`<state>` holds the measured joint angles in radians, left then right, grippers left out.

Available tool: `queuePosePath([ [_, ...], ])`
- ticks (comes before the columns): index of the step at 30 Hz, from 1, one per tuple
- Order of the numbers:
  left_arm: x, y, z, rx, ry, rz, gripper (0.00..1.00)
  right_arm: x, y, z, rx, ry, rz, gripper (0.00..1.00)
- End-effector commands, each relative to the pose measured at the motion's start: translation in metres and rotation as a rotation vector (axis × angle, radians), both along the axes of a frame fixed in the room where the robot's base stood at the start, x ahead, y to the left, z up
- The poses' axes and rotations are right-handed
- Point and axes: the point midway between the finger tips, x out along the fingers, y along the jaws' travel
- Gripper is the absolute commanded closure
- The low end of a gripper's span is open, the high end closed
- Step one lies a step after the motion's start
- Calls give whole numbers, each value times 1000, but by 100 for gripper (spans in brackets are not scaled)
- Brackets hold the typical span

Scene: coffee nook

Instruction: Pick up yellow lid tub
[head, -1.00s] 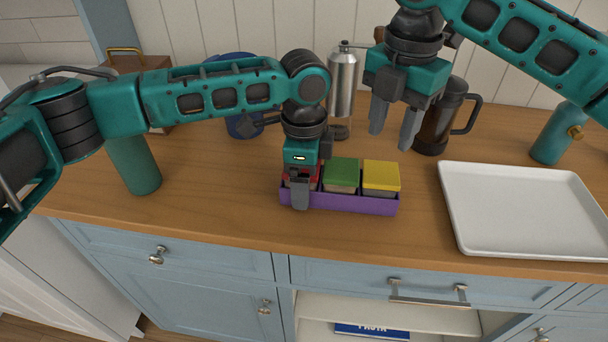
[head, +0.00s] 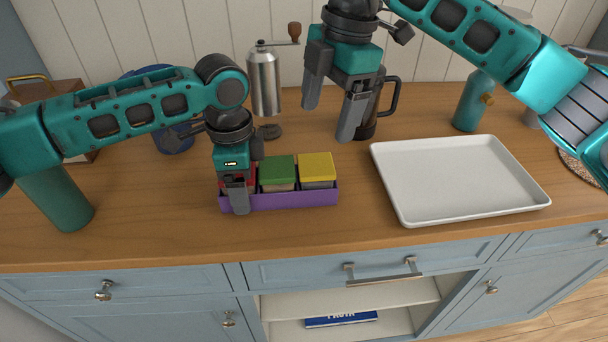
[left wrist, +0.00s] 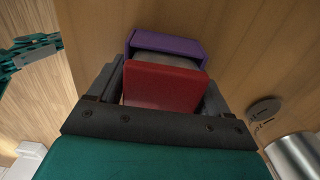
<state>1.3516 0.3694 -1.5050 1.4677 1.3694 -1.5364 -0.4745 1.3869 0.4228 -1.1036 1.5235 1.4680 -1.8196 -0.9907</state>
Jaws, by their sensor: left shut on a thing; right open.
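The yellow lid tub (head: 317,168) stands in the right end of a purple tray (head: 290,200) on the counter. The green lid tub (head: 278,172) is in the middle of the tray, beside it. My right gripper (head: 330,121) is open and empty, above and behind the yellow lid, with its fingers pointing down. My left gripper (head: 248,174) is shut on the red lid tub (head: 222,183) at the tray's left end. The red lid (left wrist: 161,88) shows between the left fingers in the left wrist view, with the tray (left wrist: 168,44) beyond. That view does not show the yellow tub.
A dark mug (head: 369,122) stands just behind my right gripper. A metal grinder (head: 264,85) stands behind the tray. A white tray (head: 455,180) lies to the right, with a teal bottle (head: 470,105) behind it. A green cylinder (head: 62,200) stands at left.

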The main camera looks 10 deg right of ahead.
Motion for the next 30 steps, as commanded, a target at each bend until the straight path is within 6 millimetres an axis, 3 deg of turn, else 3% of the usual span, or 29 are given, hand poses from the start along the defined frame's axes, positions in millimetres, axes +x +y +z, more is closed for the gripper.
queuePosePath([
  [6,0,0,1,-1,-1,0,54,3,-17,10,102,63,-333,6],
  [11,0,0,1,-1,-1,0,54,4,-22,12,133,91,-445,6],
  [21,0,0,1,-1,-1,0,54,3,-7,-38,136,96,-465,6],
  [30,0,0,1,-1,-2,0,54,0,0,-64,135,95,-462,6],
])
